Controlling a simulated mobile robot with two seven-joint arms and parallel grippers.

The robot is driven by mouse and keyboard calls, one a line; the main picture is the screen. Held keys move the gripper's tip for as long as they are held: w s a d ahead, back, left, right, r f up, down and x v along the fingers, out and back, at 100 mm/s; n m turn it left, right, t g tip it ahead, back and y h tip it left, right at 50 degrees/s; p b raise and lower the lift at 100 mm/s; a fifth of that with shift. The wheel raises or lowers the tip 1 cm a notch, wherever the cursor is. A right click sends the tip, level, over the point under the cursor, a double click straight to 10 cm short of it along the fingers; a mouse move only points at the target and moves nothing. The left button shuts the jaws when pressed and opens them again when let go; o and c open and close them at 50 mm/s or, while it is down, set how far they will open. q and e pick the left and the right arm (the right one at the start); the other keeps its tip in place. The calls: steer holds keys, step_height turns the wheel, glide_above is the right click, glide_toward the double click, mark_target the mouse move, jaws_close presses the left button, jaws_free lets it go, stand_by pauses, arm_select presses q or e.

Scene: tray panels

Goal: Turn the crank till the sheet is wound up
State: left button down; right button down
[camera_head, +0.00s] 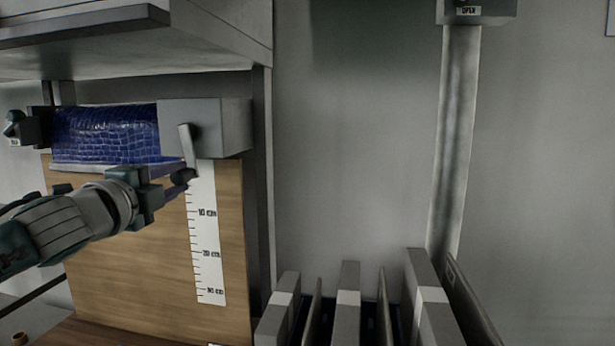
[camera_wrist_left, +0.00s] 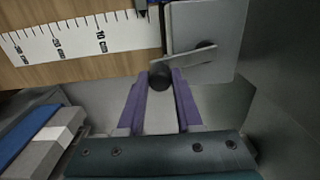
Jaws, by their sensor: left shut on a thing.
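The blue, scale-patterned sheet (camera_head: 105,134) is at the left of the head view, between a small bracket and a grey box (camera_head: 222,127). Its pale lower edge lies near the top of the ruler. The crank arm (camera_head: 187,146) is on the box front and points down, with a dark knob (camera_head: 186,176) at its lower end. My left gripper (camera_head: 178,175) is shut on this knob. In the left wrist view the purple fingers (camera_wrist_left: 159,84) flank the black knob (camera_wrist_left: 159,75), and the crank arm (camera_wrist_left: 188,61) runs to the box. How much sheet is on the roller is hidden.
A wooden board (camera_head: 125,250) with a white centimetre ruler (camera_head: 207,245) is below the sheet. A grey cabinet (camera_head: 135,40) overhangs above. Upright grey panels (camera_head: 345,300) stand in a rack at lower middle. The wall between is bare.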

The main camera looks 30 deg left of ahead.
arm_select(q)
steer(key=shift+s+a+f+m, duration=0.15)
steer(key=shift+a+m, duration=0.2)
steer(key=shift+m, duration=0.15)
steer(key=shift+a, duration=0.1)
steer(key=c, duration=0.6)
jaws_free()
steer(key=b+v, duration=0.2)
steer(key=v, duration=0.8)
